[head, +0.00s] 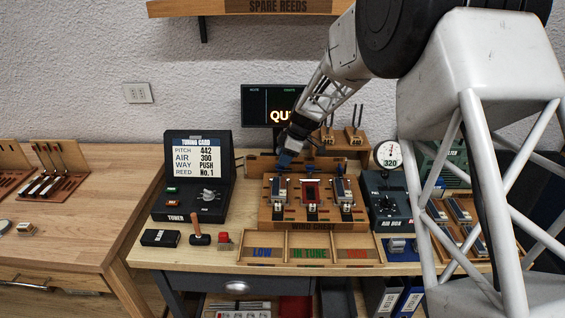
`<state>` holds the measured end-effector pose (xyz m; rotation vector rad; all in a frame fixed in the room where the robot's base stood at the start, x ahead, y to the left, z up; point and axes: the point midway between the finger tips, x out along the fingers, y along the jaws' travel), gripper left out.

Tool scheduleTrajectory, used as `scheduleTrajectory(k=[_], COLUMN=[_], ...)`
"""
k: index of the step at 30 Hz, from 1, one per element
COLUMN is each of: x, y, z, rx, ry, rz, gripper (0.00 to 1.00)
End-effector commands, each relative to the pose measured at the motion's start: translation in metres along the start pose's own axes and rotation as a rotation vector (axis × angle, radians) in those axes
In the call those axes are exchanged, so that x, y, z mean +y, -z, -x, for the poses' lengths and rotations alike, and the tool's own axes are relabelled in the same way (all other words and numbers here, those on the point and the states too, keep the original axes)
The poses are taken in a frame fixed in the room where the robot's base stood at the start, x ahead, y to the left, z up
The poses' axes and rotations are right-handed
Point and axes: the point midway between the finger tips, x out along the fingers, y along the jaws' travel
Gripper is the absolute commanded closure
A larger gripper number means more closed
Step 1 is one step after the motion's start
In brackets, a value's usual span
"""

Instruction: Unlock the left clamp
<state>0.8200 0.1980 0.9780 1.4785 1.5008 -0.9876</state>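The wooden wind chest (268,213) stands in the middle of the workbench. The left clamp (279,188) sits on its left part, a small pale metal fitting with dark parts. A red-framed slot (311,191) is in the middle of the chest. Another clamp (344,195) is at its right.
A tuner box (196,205) stands left of the chest and a dark knobbed box (388,205) right of it. A round gauge (388,154) reads 320. A labelled tray (312,240) lies in front. A dark display (262,105) is behind, partly covered by my arm.

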Motion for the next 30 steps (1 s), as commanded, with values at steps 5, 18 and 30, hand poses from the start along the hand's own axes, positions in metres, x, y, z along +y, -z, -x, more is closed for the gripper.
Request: scheduleTrajectory(k=[5,18,30], x=[0.000,0.000,-0.005], y=[0.000,0.000,-0.001], z=[0.024,0.050,0.056], rx=[0.001,0.000,-0.004], ry=[-0.001,0.001,-0.002], rz=[-0.001,-0.001,-0.016], gripper=[0.64,0.64,0.64])
